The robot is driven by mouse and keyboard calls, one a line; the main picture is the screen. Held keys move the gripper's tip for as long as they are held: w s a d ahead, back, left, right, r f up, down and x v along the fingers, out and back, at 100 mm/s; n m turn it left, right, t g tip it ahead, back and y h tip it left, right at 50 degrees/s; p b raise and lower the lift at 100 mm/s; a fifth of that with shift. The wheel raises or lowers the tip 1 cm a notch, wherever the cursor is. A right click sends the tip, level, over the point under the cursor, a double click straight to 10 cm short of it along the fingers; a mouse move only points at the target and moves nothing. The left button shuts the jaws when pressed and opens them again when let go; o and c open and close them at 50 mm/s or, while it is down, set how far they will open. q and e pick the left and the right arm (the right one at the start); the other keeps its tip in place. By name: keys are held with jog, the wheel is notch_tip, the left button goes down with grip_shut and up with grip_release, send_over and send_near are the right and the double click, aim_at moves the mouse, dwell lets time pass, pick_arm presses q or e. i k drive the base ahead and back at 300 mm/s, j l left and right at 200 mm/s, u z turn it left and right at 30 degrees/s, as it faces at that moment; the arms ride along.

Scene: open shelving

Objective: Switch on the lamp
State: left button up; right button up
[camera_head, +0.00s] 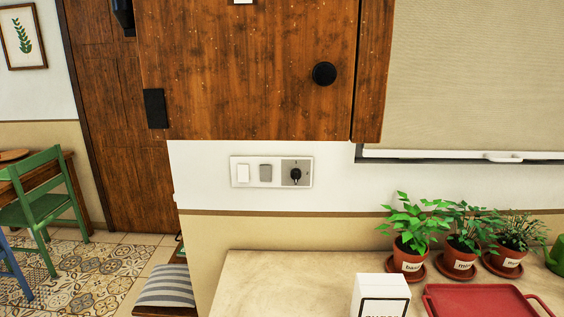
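A white wall plate (254,161) is on the white wall below a wooden cabinet. It carries a white rocker (243,173) at its left and a grey rocker (265,173) in the middle. I cannot tell whether either rocker is on or off. No lamp is clearly visible. Neither of my grippers is in view.
The wooden cabinet (240,75) overhangs the plate. Below right is a counter (285,285) with several potted plants, a red tray (480,302) and a white box (381,294). A striped seat (166,287) and green chair (45,200) stand left. The counter's left part is clear.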

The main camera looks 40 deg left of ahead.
aim_at(242, 169)
jog(key=u, duration=1.35)
jog(key=j, duration=0.1)
jog(key=k+u, duration=0.05)
